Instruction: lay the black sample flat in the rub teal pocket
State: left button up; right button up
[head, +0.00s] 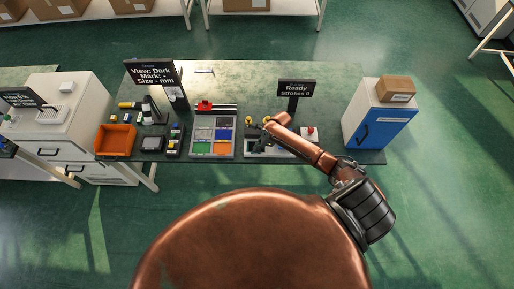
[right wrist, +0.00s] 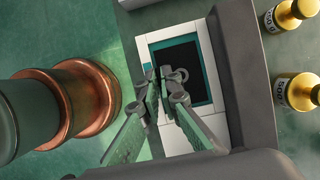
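In the right wrist view a white block holds a teal-edged pocket (right wrist: 208,88). A flat black rectangle (right wrist: 181,56) fills most of the pocket; I cannot tell whether it is the black sample or a dark pocket floor. My right gripper (right wrist: 166,74) is over the pocket's left edge, its two fingertips close together. I see nothing clearly between them, and their height above the block is unclear. In the head view my right gripper (head: 266,130) is over the work table, and my arm partly covers the white station (head: 254,152) beneath it. My left gripper is not in view.
Yellow-gold labelled bottles (right wrist: 295,92) stand right of the pocket. On the table (head: 330,95) are a coloured compartment tray (head: 234,139), an orange bin (head: 115,140), a red-button box (head: 309,134) and a "Ready, Strokes 0" sign (head: 297,88). A blue-doored cabinet (head: 379,130) stands at the right.

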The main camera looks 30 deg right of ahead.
jog(key=o, duration=0.4)
jog(key=v, duration=1.2)
jog(key=shift+r, duration=0.2)
